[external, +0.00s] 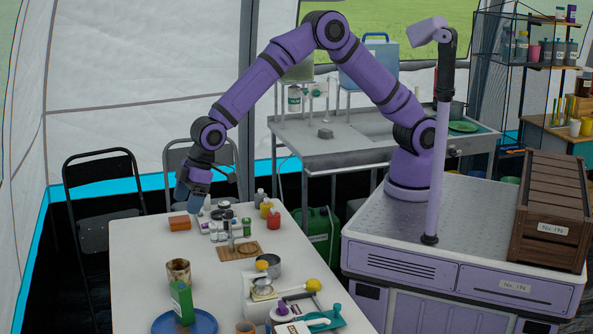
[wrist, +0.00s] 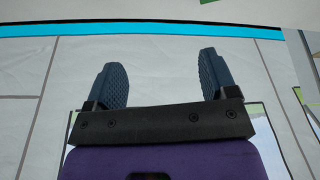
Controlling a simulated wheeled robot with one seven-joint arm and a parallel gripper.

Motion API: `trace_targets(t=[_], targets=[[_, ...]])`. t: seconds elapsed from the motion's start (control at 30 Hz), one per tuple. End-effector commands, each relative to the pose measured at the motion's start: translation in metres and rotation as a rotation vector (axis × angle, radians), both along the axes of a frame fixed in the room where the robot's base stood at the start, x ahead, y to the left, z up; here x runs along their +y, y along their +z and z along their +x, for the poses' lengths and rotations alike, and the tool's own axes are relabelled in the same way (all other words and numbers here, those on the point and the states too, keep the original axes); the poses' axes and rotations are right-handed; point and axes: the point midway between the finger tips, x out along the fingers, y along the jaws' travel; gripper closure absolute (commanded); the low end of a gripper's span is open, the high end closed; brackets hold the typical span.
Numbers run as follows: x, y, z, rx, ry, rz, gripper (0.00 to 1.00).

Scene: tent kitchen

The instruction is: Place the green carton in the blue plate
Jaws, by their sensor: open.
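The green carton (external: 182,302) stands upright on the blue plate (external: 207,325) at the near left end of the white table in the external view. The carton's base is within the plate's rim. My gripper (external: 192,205) is far from them, above the table's far end near an orange-brown box. In the wrist view my gripper (wrist: 165,82) is open, its two dark blue fingers apart with nothing between them. Neither the carton nor the plate shows clearly in the wrist view.
The table's left side is clear. Black chairs stand behind.

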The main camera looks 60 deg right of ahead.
Motion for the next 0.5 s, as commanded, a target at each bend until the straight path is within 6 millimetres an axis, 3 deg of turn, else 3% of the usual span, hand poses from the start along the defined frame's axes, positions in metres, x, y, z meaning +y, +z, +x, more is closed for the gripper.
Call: trace_targets(t=[0.03, 0.2, 0.37, 0.5], targets=[[-0.025, 0.025, 0.012, -0.008, -0.036, 0.002, 0.21], [-0.107, 0.090, 0.037, -0.023, -0.146, -0.002, 0.21], [-0.186, 0.142, 0.043, -0.033, -0.251, -0.005, 0.21], [-0.255, 0.180, 0.037, -0.040, -0.346, -0.006, 0.21]])
